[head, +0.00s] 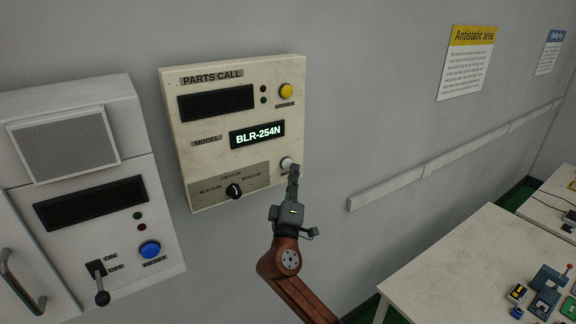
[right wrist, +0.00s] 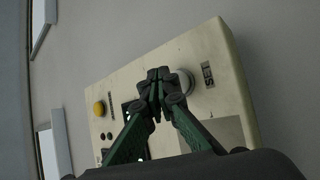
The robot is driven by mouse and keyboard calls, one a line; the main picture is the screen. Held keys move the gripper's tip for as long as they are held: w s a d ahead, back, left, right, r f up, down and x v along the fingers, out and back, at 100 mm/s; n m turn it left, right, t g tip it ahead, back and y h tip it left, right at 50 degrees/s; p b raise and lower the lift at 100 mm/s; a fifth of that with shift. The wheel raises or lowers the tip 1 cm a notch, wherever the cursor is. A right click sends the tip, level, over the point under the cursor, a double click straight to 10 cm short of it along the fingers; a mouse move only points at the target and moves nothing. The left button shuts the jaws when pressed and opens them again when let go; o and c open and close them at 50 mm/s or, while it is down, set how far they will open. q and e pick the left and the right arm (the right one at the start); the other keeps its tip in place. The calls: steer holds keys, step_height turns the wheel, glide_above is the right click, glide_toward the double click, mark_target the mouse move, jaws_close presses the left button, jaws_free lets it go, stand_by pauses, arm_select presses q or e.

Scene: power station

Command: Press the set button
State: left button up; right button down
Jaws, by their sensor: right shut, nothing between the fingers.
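The set button is a round white button (head: 287,162) at the lower right of the cream PARTS CALL panel (head: 218,113) on the wall. In the right wrist view the white button (right wrist: 187,82) shows partly behind my fingertips, beside a label reading SET (right wrist: 207,75). My right gripper (head: 294,170) is shut and empty, with its fingertips at the button's lower right edge in the head view. The fingertips (right wrist: 160,78) overlap the button in the right wrist view. I cannot tell whether they touch it. My left gripper is out of view.
The panel also has a yellow button (head: 285,91), a black selector knob (head: 234,190) and a lit display reading BLR-254N (head: 257,135). A grey-white unit with a blue button (head: 149,249) and a lever (head: 98,283) is at left. A white table (head: 455,262) stands at right.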

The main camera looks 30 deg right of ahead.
steer(key=shift+w, duration=0.2)
steer(key=shift+w+a, duration=0.1)
steer(key=shift+w, duration=0.15)
steer(key=shift+w+b, duration=0.45)
steer(key=shift+b, duration=0.05)
stand_by(0.6)
steer(key=shift+s, duration=0.9)
steer(key=s, duration=0.1)
steer(key=s+p, duration=0.1)
steer(key=s, duration=0.3)
steer(key=shift+d, duration=0.25)
steer(key=shift+w+f, duration=0.1)
stand_by(0.8)
